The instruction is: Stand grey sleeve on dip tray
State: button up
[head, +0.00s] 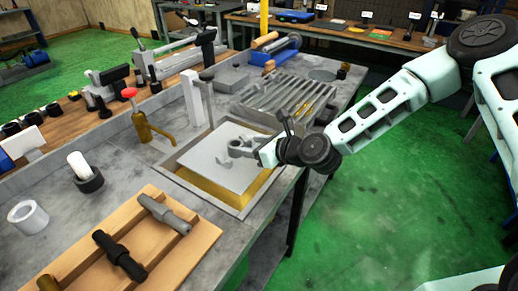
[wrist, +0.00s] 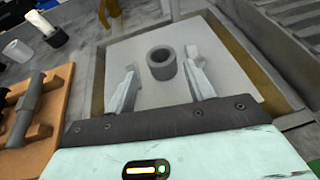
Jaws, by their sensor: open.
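The grey sleeve (wrist: 161,64), a short hollow ring, is upright with its open top showing in the wrist view. It appears to stand on the pale flat plate of the dip tray (wrist: 110,48), which also shows in the head view (head: 205,165) inside a yellow-walled recess. My gripper (wrist: 161,59) is open, with one finger on each side of the sleeve and a visible gap on both sides. In the head view my gripper (head: 240,146) is low over the right part of the plate, and its fingers make the sleeve hard to pick out.
A wooden rack (head: 190,243) with dark and grey shafts stands front left. A white ring (head: 28,217) and a black holder (head: 90,181) with a white cylinder are on the bench. A brass tap (head: 143,128), a white post (head: 193,97) and a slatted grey rack (head: 290,98) surround the tray.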

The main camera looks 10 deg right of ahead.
jog(key=shift+v, duration=1.15)
jog(key=s+n+g, duration=0.2)
jog(key=s+n, duration=0.2)
jog(key=n, duration=0.1)
jog(key=s+a+n+g+h, duration=0.1)
jog(key=s+n+g, duration=0.1)
jog(key=s+n, duration=0.3)
jog(key=s+a+n+g+h, duration=0.1)
jog(key=s+n+g, duration=0.1)
jog(key=s+n, duration=0.2)
jog(key=shift+s+r+n, duration=0.1)
jog(key=shift+s+n, duration=0.15)
jog(key=shift+n, duration=1.05)
jog(key=s+d+r+n+g+h, duration=0.1)
jog(key=s+d+r+n+h, duration=0.2)
jog(key=s+n, duration=0.6)
jog(key=s+d+r+n+g+h, duration=0.2)
jog(key=s+d+r+n+h, duration=0.1)
jog(key=s+d+r+n, duration=0.4)
jog(key=shift+s+d+r+n+h, duration=0.25)
jog(key=shift+s+r+n+h, duration=0.25)
jog(key=shift+s+n, duration=0.55)
